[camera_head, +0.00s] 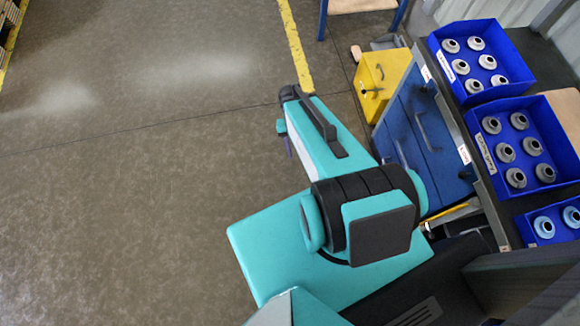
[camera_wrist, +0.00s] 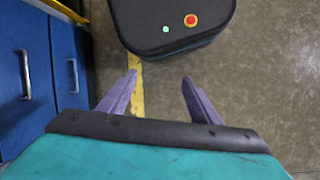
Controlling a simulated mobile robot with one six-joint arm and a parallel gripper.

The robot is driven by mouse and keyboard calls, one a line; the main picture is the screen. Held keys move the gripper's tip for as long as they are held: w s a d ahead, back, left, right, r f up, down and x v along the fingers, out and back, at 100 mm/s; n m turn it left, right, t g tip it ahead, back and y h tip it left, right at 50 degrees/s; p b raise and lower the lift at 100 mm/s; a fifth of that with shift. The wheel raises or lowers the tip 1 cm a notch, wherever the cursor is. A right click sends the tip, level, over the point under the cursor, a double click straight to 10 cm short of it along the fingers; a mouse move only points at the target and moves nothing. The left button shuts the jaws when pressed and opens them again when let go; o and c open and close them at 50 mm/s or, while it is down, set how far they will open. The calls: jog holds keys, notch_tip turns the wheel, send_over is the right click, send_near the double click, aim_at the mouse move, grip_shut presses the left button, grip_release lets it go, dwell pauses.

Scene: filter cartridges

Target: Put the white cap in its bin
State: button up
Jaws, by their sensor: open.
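I cannot make out a white cap in either view. Blue bins stand on the workbench at the right of the head view. The far bin (camera_head: 488,24) and the middle bin (camera_head: 475,125) hold several grey round parts with dark centres. The near bin (camera_head: 527,234), cut off by the frame edge, holds light blue round parts. The bins' labels are too small to read. My gripper (camera_wrist: 160,77) is open and empty, its two purple fingers apart above the floor. In the head view only a bit of a purple finger shows beside my arm, left of the bench.
Blue drawers (camera_head: 425,130) with handles front the bench; they also show at the left of the wrist view (camera_wrist: 36,70). A yellow box (camera_head: 385,80) stands at the bench's far end. A tan board (camera_head: 566,115) lies behind the middle bin. The floor (camera_head: 130,190) at left is clear.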

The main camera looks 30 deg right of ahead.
jog(key=s+a+f+n+g, duration=0.1)
jog(key=s+a+f+n, duration=0.3)
jog(key=s+a, duration=0.5)
jog(key=shift+s+n, duration=0.3)
jog(key=shift+n, duration=0.5)
jog(key=shift+a, duration=0.1)
notch_tip(320, 180, down, 3)
jog(key=b, duration=0.3)
jog(key=shift+s, duration=0.1)
jog(key=shift+r, duration=0.1)
jog(key=c, duration=0.7)
